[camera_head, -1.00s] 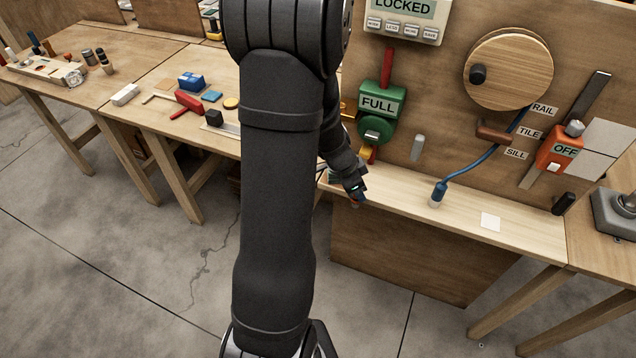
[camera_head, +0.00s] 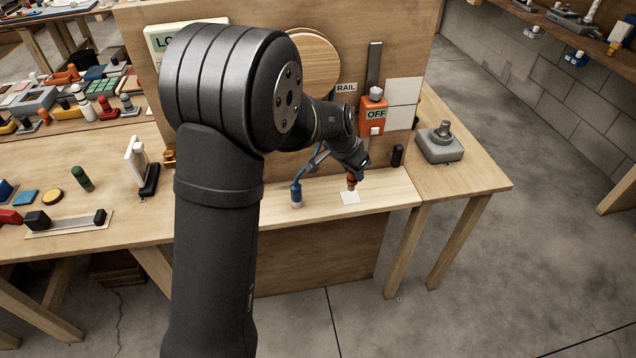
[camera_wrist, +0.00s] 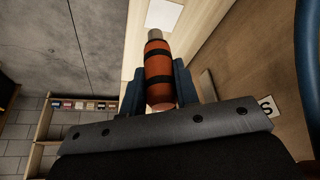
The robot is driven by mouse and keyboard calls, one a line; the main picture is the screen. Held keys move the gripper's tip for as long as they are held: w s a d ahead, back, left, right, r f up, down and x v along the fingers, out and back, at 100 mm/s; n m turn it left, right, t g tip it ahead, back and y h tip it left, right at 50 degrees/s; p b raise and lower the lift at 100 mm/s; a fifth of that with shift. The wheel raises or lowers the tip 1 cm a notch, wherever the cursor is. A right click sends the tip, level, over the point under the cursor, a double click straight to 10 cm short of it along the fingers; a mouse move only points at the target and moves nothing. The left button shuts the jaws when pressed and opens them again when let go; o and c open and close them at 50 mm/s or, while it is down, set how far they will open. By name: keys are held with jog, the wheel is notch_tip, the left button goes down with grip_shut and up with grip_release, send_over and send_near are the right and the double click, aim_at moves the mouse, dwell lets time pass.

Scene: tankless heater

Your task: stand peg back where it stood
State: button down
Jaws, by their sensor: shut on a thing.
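The peg (camera_wrist: 158,62) is orange with black bands and a grey tip in the wrist view. My gripper (camera_wrist: 159,86) has its blue fingers shut on either side of it. In the head view, my gripper (camera_head: 357,169) holds the peg (camera_head: 352,183) tip-down by a white square (camera_head: 350,198) on the narrow wooden ledge. The white square (camera_wrist: 163,16) also shows just beyond the peg's tip in the wrist view. I cannot tell whether the tip touches the ledge.
A blue plug (camera_head: 296,195) with a cord stands left on the ledge. A black peg-like piece (camera_head: 397,155) and an orange OFF switch box (camera_head: 373,115) are at the right. A grey block with a knob (camera_head: 440,143) sits on the right table. The board rises behind.

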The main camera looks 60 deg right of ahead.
jog(key=s+d+r+n+t, duration=0.1)
jog(key=s+d+n, duration=0.1)
jog(key=s+d, duration=0.5)
jog(key=shift+d+r+n, duration=0.15)
jog(key=shift+n, duration=0.25)
jog(key=shift+f, duration=3)
jog(key=shift+f, duration=0.6)
jog(key=c, duration=1)
grip_release()
jog(key=v, duration=1.7)
jog(key=shift+w+a, duration=0.1)
jog(key=shift+a, duration=0.25)
